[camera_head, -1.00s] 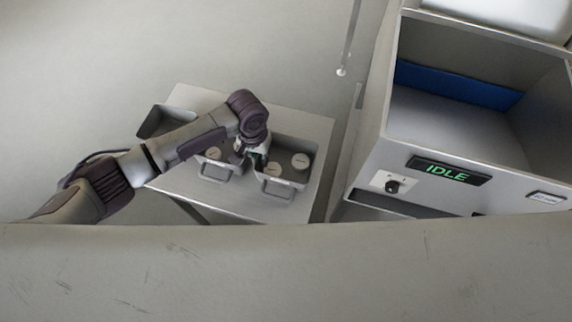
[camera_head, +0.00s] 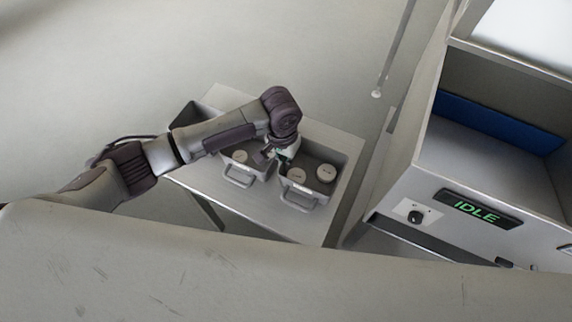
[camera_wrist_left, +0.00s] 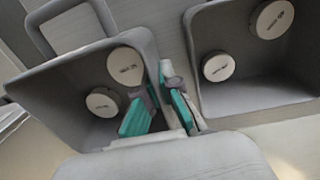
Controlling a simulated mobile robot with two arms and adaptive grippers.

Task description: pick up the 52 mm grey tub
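The right bin (camera_head: 345,160) and middle bin (camera_head: 262,172) have front handles. A third bin (camera_head: 182,122) is at the left, partly behind my arm. They rest on a grey table (camera_head: 285,222). A machine with an IDLE display (camera_head: 477,209) and open chamber stands to the right.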

